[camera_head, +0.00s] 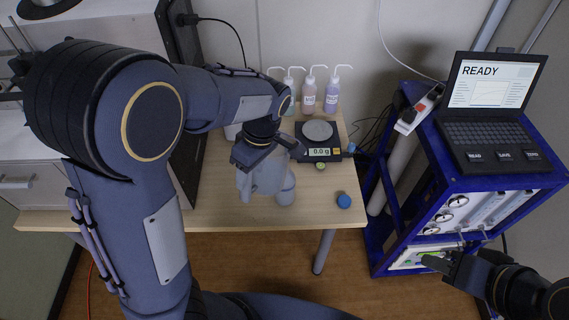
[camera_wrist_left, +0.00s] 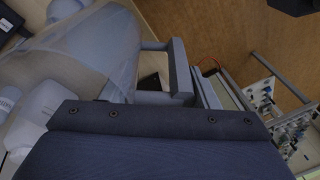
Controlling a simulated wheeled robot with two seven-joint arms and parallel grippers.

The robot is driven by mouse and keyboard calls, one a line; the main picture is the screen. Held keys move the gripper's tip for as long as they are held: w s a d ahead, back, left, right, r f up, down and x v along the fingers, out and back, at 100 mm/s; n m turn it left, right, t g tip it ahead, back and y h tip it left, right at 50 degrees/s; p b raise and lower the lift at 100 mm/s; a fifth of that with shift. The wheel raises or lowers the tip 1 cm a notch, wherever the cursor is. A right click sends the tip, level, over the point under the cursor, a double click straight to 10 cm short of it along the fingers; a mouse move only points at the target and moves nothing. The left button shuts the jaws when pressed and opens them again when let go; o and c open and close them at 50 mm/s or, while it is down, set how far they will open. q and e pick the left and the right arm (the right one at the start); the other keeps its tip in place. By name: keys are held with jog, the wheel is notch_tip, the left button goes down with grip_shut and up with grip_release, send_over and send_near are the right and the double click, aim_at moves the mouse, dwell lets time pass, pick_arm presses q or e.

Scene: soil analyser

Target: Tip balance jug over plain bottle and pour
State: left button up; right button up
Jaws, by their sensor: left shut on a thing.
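My left gripper (camera_head: 268,150) is shut on the translucent balance jug (camera_head: 262,178), above the front of the wooden table. The jug also fills the upper left of the left wrist view (camera_wrist_left: 85,50), beside a gripper finger. The plain bottle (camera_head: 286,191), pale and translucent, stands just right of the jug, which overlaps it in the head view. I cannot tell how far the jug is tilted or whether they touch. My right gripper (camera_head: 437,262) is at the lower right, in front of the blue rack; its finger gap is unclear.
The balance (camera_head: 318,140) reads 0.0 g behind the bottle. Several wash bottles (camera_head: 309,92) stand at the table's back. A blue cap (camera_head: 343,200) lies near the front right edge. A blue rack (camera_head: 435,205) with a laptop (camera_head: 490,100) showing READY stands right.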

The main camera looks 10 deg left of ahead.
pick_arm(q)
jog(key=shift+f, duration=0.15)
jog(key=shift+w, duration=0.1)
jog(key=p+v, duration=0.1)
jog(key=v, duration=0.1)
jog(key=p+v, duration=0.1)
jog(key=shift+s+a+p, duration=0.25)
jog(key=shift+a+p, duration=0.05)
jog(key=shift+p, duration=0.05)
jog(key=shift+s, duration=0.1)
